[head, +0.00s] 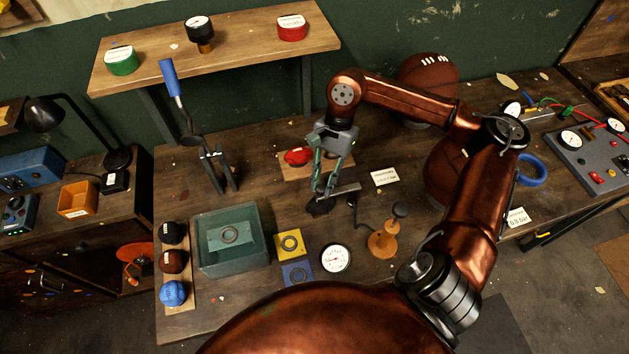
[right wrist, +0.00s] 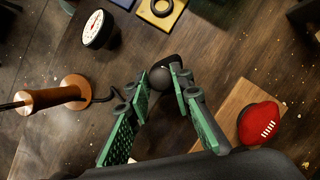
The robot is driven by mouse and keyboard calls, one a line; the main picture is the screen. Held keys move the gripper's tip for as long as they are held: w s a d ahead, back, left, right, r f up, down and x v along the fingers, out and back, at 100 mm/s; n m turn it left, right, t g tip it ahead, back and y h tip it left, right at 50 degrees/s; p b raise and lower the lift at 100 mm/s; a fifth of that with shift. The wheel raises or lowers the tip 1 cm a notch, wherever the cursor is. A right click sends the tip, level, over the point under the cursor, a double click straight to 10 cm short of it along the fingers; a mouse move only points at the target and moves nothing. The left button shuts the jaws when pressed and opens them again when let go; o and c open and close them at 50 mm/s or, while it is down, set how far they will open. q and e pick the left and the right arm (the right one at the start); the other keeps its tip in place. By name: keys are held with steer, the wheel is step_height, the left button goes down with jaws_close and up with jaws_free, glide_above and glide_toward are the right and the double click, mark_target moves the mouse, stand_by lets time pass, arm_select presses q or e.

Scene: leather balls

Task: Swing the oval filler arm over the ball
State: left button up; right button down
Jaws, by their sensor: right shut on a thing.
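My right gripper (head: 328,193) is over the middle of the bench, its green fingers pointing down. In the right wrist view its fingertips (right wrist: 168,83) close around a dark round knob (right wrist: 160,77). The knob seems to belong to the oval filler arm, but most of that arm is hidden by the fingers. A small red oval ball with white laces (right wrist: 258,123) lies on a wooden board (right wrist: 228,113), beside the gripper and apart from it. The red ball also shows behind the gripper in the head view (head: 298,157). My left gripper is out of view.
A wooden spool-like stand with a black knob (head: 383,243) and a white dial gauge (head: 335,258) stand in front of the gripper. A green tray (head: 208,262) is at the left. Large brown balls (head: 430,75) stand at the right, near my arm. A tall blue-handled lever (head: 173,85) rises at the left.

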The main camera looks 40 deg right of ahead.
stand_by(0.3)
steer(key=c, duration=1.7)
jaws_free()
steer(key=shift+s, duration=0.1)
steer(key=v, duration=1.2)
steer(key=shift+a, duration=0.1)
steer(key=shift+r, duration=0.1)
